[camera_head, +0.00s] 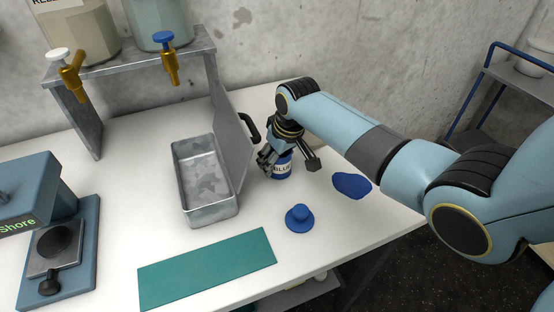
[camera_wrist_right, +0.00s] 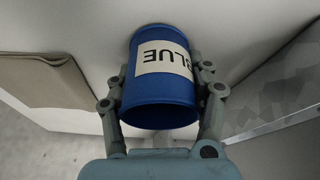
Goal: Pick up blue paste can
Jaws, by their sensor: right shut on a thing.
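The blue paste can (camera_head: 282,172) stands on the white table, just right of the open metal box, with its white "BLUE" label partly showing. My right gripper (camera_head: 278,160) comes down over the can from above and hides its upper part. In the right wrist view, the gripper (camera_wrist_right: 163,95) has one finger on each side of the blue can (camera_wrist_right: 160,80) and is shut on it. The can's rim faces my wrist. My left gripper is not in view.
An open metal box (camera_head: 193,212) with a raised lid stands left of the can. A blue knobbed lid (camera_head: 299,218), a blue flat piece (camera_head: 352,185) and a green mat (camera_head: 207,268) lie nearby. Dispensers stand on a metal shelf (camera_head: 130,62); a Shore tester (camera_head: 60,235) is at left.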

